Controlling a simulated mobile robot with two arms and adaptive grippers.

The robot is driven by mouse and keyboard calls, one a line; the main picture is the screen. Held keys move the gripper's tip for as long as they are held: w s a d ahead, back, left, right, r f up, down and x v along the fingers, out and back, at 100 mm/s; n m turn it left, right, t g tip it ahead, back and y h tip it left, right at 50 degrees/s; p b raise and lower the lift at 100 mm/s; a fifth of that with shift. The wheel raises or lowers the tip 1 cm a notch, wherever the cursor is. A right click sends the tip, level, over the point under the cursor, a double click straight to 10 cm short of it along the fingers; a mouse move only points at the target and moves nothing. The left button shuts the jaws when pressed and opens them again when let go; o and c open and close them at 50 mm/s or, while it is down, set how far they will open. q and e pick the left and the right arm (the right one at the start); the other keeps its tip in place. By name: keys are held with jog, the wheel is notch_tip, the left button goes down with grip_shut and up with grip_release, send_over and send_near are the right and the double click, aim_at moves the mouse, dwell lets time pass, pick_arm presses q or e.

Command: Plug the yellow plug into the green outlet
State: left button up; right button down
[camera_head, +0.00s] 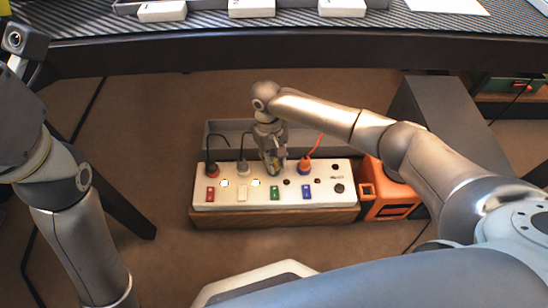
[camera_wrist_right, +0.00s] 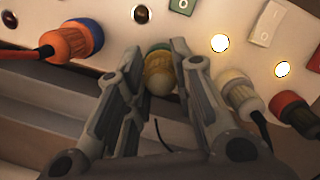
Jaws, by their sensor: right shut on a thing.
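The yellow plug (camera_wrist_right: 158,80) is between the fingers of my right gripper (camera_wrist_right: 155,85), which is shut on it. It also shows small between the fingertips of the right gripper (camera_head: 273,163) in the head view. The green outlet (camera_wrist_right: 158,48) shows as a green rim just beyond the plug. The plug lines up with it and looks to meet it; I cannot tell how deep it sits. The white power strip (camera_head: 330,199) carries the outlet, behind a green switch (camera_head: 275,193).
An orange plug (camera_head: 305,168) in a blue outlet, a white plug (camera_head: 242,167) and a red plug (camera_head: 212,170) stand along the strip beside the gripper, with cords. An orange box (camera_head: 388,210) stands at the strip's right end. A dark table edge (camera_head: 200,53) runs behind.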

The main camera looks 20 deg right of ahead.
jog(key=c, duration=1.1)
grip_release()
jog(key=shift+c, duration=0.2)
notch_tip(320, 180, up, 12)
jog(key=w, duration=0.1)
jog(key=shift+w+a, duration=0.3)
jog(key=shift+w, duration=0.05)
jog(key=shift+f, duration=0.1)
